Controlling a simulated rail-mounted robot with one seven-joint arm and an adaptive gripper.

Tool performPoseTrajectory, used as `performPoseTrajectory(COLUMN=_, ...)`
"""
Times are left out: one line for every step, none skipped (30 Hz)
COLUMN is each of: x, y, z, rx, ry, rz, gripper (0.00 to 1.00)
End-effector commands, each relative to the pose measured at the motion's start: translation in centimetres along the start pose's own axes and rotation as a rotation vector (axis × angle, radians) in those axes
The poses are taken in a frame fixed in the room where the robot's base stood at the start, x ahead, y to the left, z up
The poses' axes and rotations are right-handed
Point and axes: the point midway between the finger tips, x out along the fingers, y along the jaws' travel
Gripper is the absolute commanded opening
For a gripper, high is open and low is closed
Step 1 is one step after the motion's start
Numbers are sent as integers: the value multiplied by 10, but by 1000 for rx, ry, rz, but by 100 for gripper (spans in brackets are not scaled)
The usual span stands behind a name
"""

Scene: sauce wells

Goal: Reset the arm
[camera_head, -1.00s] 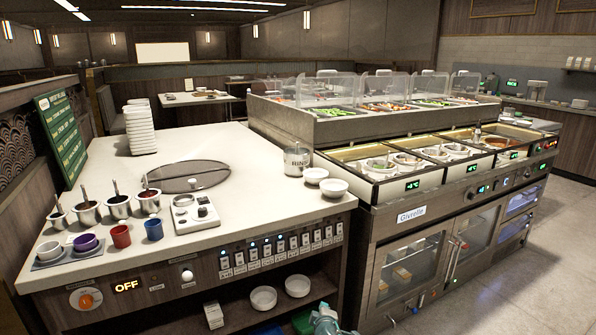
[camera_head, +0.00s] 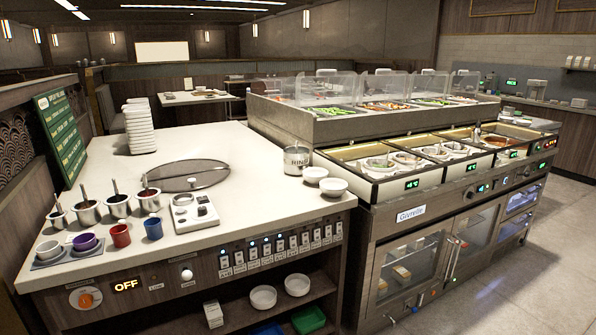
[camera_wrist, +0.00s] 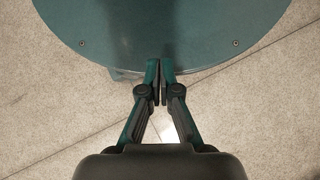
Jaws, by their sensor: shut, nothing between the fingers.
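My gripper (camera_wrist: 160,75) shows in the wrist view, with its two teal and black fingers together and nothing between them. It points over my own round teal base, with tiled floor around it. In the head view my arm and gripper are out of sight.
A counter (camera_head: 245,165) with sauce pots (camera_head: 118,205), cups (camera_head: 121,236) and a round metal lid (camera_head: 187,175) stands at the left. A refrigerated serving station (camera_head: 425,215) with several wells stands at the right. Grey floor (camera_head: 510,275) is clear at the far right.

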Motion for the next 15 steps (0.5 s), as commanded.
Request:
performPoseTrajectory(x=13, y=-1, z=10, rx=7, ry=-27, rz=-16, gripper=0)
performPoseTrajectory(x=19, y=-1, z=14, rx=11, ry=-41, rz=-23, gripper=0)
performPoseTrajectory(x=27, y=0, z=20, rx=15, ry=-59, rz=-27, gripper=0)
performPoseTrajectory(x=33, y=1, z=25, rx=18, ry=-72, rz=-30, gripper=0)
performPoseTrajectory(x=39, y=1, z=29, rx=22, ry=-85, rz=-33, gripper=0)
performPoseTrajectory(x=47, y=2, z=34, rx=27, ry=-102, rz=-39, gripper=0)
performPoseTrajectory(x=40, y=3, z=39, rx=32, ry=-98, rz=-43, gripper=0)
performPoseTrajectory(x=30, y=3, z=44, rx=30, ry=-86, rz=-40, gripper=0)
performPoseTrajectory(x=23, y=3, z=47, rx=29, ry=-74, rz=-39, gripper=0)
performPoseTrajectory(x=18, y=3, z=49, rx=29, ry=-65, rz=-39, gripper=0)
performPoseTrajectory(x=14, y=3, z=52, rx=29, ry=-58, rz=-38, gripper=0)
performPoseTrajectory(x=7, y=4, z=56, rx=28, ry=-48, rz=-38, gripper=0)
performPoseTrajectory(x=2, y=4, z=58, rx=28, ry=-39, rz=-37, gripper=0)
performPoseTrajectory(x=-3, y=4, z=61, rx=28, ry=-30, rz=-37, gripper=0)
performPoseTrajectory(x=-10, y=4, z=65, rx=28, ry=-19, rz=-36, gripper=0)
